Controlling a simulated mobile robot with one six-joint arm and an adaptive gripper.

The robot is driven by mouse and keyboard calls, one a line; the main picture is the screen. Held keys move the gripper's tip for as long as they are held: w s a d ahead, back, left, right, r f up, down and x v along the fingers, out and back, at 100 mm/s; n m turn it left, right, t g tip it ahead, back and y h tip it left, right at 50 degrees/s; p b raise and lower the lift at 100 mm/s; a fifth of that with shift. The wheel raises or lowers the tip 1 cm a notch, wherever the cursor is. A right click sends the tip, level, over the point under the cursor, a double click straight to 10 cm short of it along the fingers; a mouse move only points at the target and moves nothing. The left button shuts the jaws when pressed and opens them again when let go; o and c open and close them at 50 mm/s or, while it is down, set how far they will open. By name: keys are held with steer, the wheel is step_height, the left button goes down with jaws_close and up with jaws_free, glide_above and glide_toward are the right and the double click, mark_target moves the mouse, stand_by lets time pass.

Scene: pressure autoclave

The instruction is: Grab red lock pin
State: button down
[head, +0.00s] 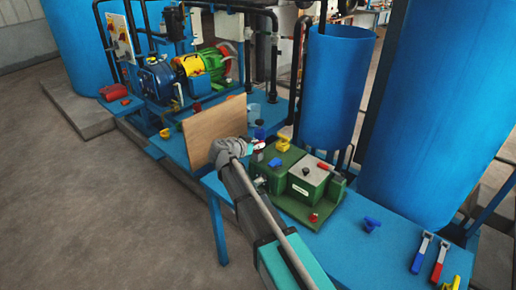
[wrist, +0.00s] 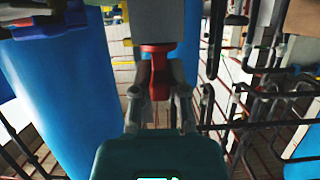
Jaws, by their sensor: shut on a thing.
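The red lock pin (wrist: 157,74) shows in the wrist view between the fingertips of my gripper (wrist: 159,92), just below a grey block-shaped part. My gripper is shut on it, one finger on each side. The pin's upper end runs under the grey part, and I cannot tell whether it is still seated there. In the head view my gripper (head: 254,147) is at the left side of the green machine (head: 296,185), largely hidden by my own arm.
The blue bench (head: 345,245) carries a blue knob (head: 371,223), a blue-handled tool (head: 420,254) and a red-handled tool (head: 439,259). A wooden board (head: 213,131) stands upright left of my gripper. Large blue tanks (head: 338,85) rise behind. The floor at left is clear.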

step_height(320, 180, up, 10)
steer(key=p, duration=1)
